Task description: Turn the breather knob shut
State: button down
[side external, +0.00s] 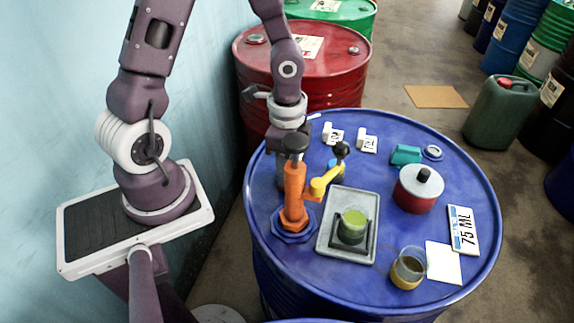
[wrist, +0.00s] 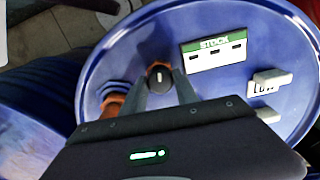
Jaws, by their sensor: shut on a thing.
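In the wrist view a round black knob (wrist: 159,75) with a white mark and orange under it sits at the tips of my gripper (wrist: 161,86), one finger on each side. My gripper is shut on it. In the side external view my gripper (side external: 281,172) points down at the left of the blue drum, behind an orange upright pump (side external: 295,192) with a black top. The pump hides part of the fingers, and I cannot make out the gripped knob there.
A STOCK plate (wrist: 214,52) lies beyond the knob.

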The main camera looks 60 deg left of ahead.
jog(key=shift+n, duration=1.2)
jog(key=c, duration=0.9)
grip_release()
jog(key=shift+c, duration=0.2)
notch_tip(320, 180, up, 7)
jog(key=shift+r, duration=0.1)
